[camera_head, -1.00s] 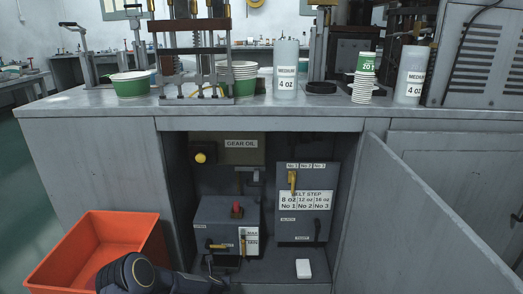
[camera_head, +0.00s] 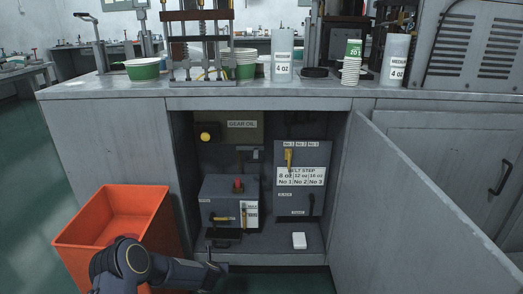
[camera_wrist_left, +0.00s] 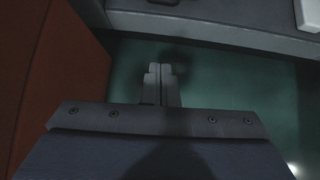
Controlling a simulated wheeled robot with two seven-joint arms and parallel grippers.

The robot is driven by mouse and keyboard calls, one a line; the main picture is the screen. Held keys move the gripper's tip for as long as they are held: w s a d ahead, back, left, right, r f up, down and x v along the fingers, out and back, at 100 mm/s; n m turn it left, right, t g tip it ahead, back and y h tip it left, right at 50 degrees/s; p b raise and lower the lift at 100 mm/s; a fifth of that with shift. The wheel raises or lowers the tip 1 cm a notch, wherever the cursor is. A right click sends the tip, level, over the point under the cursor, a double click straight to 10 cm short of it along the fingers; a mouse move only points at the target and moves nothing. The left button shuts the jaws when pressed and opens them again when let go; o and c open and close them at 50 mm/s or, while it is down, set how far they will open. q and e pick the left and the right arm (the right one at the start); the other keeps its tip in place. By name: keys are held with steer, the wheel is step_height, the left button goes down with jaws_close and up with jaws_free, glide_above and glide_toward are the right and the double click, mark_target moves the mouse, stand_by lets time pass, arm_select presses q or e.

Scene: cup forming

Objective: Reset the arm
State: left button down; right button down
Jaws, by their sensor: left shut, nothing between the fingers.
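My left arm comes in at the bottom left of the head view, in front of the orange bin. My left gripper (camera_head: 218,275) is low, just in front of the open cabinet's floor. In the left wrist view the left gripper (camera_wrist_left: 161,85) has its two fingers together with nothing between them, above the green floor. My right arm and gripper are not in view.
The orange bin (camera_head: 112,222) stands left of the cabinet, close beside my left arm. The open cabinet door (camera_head: 420,215) juts out at right. Inside are a control box (camera_head: 228,205), a belt step panel (camera_head: 303,200) and a white block (camera_head: 299,240). Cups line the bench top (camera_head: 110,87).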

arm_select(q)
step_height(320, 180, up, 17)
steer(key=s+m+h, duration=0.1)
steer(key=m+h, duration=0.2)
steer(key=m, duration=0.5)
steer(key=s+a+r+m+h, duration=0.2)
steer(key=s+r+m, duration=0.65)
steer(key=r, duration=0.35)
steer(key=s+r+m+g, duration=0.1)
steer(key=s+r+m, duration=0.35)
steer(key=s, duration=0.45)
steer(key=s+r+m, duration=0.3)
steer(key=s+m, duration=0.2)
steer(key=s, duration=0.5)
steer(key=s+a+f+m+g, duration=0.1)
steer(key=s+f+m+g, duration=0.15)
steer(key=s+m, duration=0.95)
steer(key=s+r+n+p, duration=0.1)
steer(key=s+r+p, duration=0.1)
steer(key=r+p, duration=1.3)
steer(key=s+r+n+p, duration=0.2)
steer(key=s+r+p, duration=0.1)
steer(key=r+p, duration=1.3)
steer(key=shift+a+r+p, duration=0.2)
steer(key=shift+r+p, duration=0.05)
steer(key=shift+p, duration=0.65)
